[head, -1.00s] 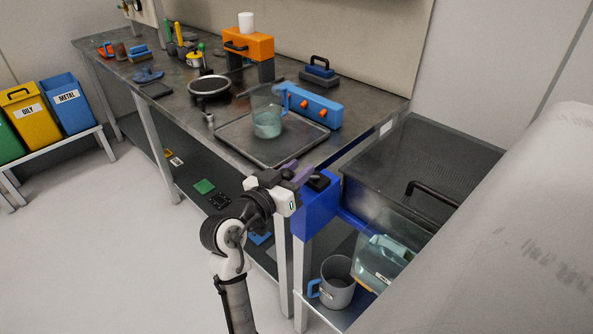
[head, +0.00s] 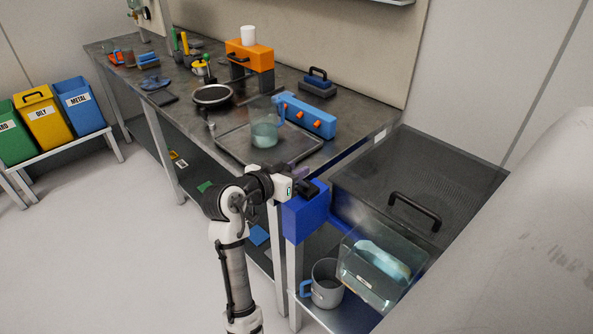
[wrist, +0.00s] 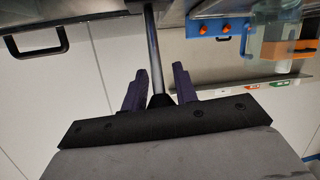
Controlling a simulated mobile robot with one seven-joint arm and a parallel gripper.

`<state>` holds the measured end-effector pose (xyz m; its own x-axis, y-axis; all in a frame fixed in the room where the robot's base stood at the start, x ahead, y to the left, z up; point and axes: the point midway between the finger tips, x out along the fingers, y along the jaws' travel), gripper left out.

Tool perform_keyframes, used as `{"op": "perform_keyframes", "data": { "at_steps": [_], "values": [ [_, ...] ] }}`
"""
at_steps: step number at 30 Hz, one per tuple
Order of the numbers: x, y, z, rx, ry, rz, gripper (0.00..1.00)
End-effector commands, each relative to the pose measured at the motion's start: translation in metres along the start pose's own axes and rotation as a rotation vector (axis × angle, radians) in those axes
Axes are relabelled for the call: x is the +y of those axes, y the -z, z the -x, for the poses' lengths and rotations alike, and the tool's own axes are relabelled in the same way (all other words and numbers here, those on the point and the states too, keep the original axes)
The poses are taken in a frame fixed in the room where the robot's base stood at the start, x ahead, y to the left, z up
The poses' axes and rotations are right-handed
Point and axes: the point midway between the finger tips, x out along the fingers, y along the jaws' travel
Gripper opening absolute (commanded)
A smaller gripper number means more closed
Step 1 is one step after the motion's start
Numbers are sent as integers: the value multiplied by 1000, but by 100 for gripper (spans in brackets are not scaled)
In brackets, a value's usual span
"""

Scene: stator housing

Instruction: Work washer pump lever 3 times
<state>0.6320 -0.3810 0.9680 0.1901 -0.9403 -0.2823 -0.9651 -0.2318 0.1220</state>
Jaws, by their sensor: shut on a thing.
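The washer (head: 440,170) is a dark, mesh-topped basin on the right, with a blue pump box (head: 306,215) at its near left corner. My gripper (head: 300,177) is just above the blue box, beside a black part on its top. In the wrist view my purple fingers (wrist: 160,88) stand on either side of the pump lever (wrist: 152,45), a thin metal rod with a dark end, and are shut on that end. In the head view the rod is mostly hidden by my gripper. A clear tank (head: 360,290) with pale teal liquid sits below the basin.
A grey mug (head: 326,292) with a blue handle stands on the low shelf. The workbench (head: 185,105) at left holds a tray (head: 228,145) with a clear jug (head: 264,132), and a blue block (head: 306,115) with orange knobs.

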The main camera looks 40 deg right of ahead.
Motion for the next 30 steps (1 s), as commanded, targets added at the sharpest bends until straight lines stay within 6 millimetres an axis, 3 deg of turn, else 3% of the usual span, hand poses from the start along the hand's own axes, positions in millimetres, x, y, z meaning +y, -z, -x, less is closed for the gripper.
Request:
{"op": "perform_keyframes", "data": {
  "at_steps": [3, 15, 30],
  "values": [
    [3, 10, -9, 7, -5, -2, 0],
    [9, 21, -35, 6, -7, -1, 0],
    [10, 18, -38, -2, -11, 3, 0]
  ]
}}
